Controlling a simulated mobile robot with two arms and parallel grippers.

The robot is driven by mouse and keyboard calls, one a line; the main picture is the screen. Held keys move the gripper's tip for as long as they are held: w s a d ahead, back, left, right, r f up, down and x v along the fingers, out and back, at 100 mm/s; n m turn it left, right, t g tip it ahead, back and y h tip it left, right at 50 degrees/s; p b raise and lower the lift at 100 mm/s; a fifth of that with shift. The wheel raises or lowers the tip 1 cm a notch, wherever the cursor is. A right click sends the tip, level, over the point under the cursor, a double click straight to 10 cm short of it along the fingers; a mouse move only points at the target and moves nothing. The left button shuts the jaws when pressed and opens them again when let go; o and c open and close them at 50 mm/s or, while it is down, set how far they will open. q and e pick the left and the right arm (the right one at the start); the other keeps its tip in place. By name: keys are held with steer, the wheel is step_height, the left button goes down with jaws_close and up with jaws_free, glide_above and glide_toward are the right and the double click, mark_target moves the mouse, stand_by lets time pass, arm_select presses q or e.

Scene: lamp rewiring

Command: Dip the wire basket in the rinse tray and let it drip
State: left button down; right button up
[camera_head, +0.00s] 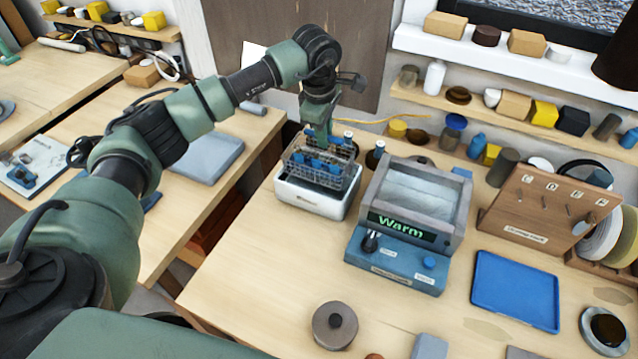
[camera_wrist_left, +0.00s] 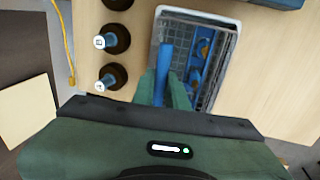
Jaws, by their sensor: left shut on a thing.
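The wire basket (camera_head: 312,174) is a grey mesh box with blue parts in it. It is at the white rinse tray (camera_head: 308,198), on the back left of the bench. Its lower part seems to be within the tray's rim, but I cannot tell how deep it sits or whether it touches the bottom. My left gripper (camera_head: 322,138) reaches down from above and is shut on the basket's blue handle. In the left wrist view the fingers (camera_wrist_left: 165,92) close around the blue handle (camera_wrist_left: 166,58), with the basket mesh (camera_wrist_left: 212,40) below. My right gripper is not in view.
A blue-grey device (camera_head: 400,262) reading "Warm" stands right of the tray. Dark bottles (camera_wrist_left: 115,38) stand close beside the tray. A blue flat tray (camera_head: 515,290), a wooden rack (camera_head: 540,205) and a round grey weight (camera_head: 335,325) are on the bench.

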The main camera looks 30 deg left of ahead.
arm_select(q)
steer(key=shift+r, duration=0.15)
steer(key=shift+r+p, duration=1.05)
steer(key=shift+r, duration=0.9)
steer(key=shift+f, duration=0.1)
